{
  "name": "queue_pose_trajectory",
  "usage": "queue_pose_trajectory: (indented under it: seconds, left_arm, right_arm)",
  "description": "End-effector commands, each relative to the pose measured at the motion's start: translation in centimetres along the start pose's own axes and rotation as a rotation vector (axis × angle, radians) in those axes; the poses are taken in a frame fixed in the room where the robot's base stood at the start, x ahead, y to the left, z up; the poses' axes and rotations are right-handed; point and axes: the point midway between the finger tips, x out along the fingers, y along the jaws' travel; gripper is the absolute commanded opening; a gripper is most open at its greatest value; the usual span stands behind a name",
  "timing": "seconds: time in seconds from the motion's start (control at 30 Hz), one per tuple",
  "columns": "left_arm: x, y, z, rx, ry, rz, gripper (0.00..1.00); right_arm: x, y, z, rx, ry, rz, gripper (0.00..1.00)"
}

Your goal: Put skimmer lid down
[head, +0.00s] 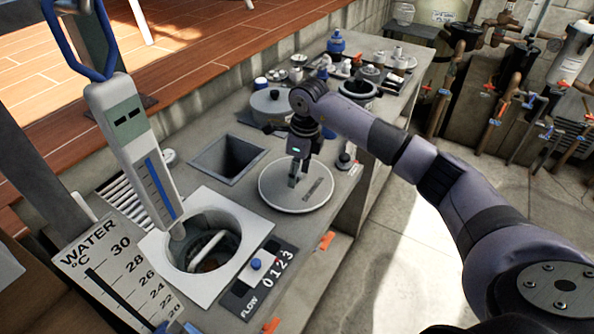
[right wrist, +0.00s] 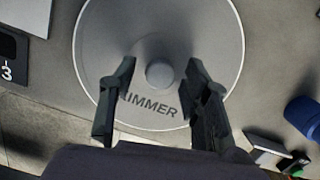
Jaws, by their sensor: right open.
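The skimmer lid (head: 320,188) is a round grey disc lettered SKIMMER, lying flat on the counter. In the right wrist view the lid (right wrist: 120,45) has a round knob (right wrist: 160,75) at its middle. My right gripper (head: 296,180) is over the lid, fingers pointing down. In the right wrist view its open fingers (right wrist: 161,70) stand on either side of the knob, with gaps to it. The round skimmer opening (head: 238,222), in a pale square frame, is uncovered to the lid's left. My left gripper is out of view.
A square pit (head: 228,158) lies behind the opening. A FLOW dial plate (head: 262,277) sits in front, near the counter edge. A thermometer (head: 135,150) hangs at the left. Jars and fittings (head: 370,72) crowd the counter's back; pipes and valves stand at the right.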

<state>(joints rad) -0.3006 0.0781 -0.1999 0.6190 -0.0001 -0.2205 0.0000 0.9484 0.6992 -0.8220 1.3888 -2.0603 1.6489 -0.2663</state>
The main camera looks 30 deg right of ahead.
Motion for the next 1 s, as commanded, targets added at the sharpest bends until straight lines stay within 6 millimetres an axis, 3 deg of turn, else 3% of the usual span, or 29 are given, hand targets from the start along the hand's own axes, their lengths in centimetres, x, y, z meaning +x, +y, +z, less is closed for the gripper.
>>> queue_pose_trajectory:
  seconds: [0.27, 0.7, 1.0]
  left_arm:
    - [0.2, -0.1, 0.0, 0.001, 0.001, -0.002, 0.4]
    - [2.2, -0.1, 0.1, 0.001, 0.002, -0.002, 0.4]
    - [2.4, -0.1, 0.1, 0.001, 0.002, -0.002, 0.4]
  right_arm:
    - [-1.3, -0.1, 0.1, -0.001, -0.003, -0.003, 0.44]
    - [-10.1, -0.1, 0.0, 0.0, -0.003, -0.004, 0.44]
    - [-12.3, 0.0, 0.0, 0.0, 0.0, 0.0, 0.44]
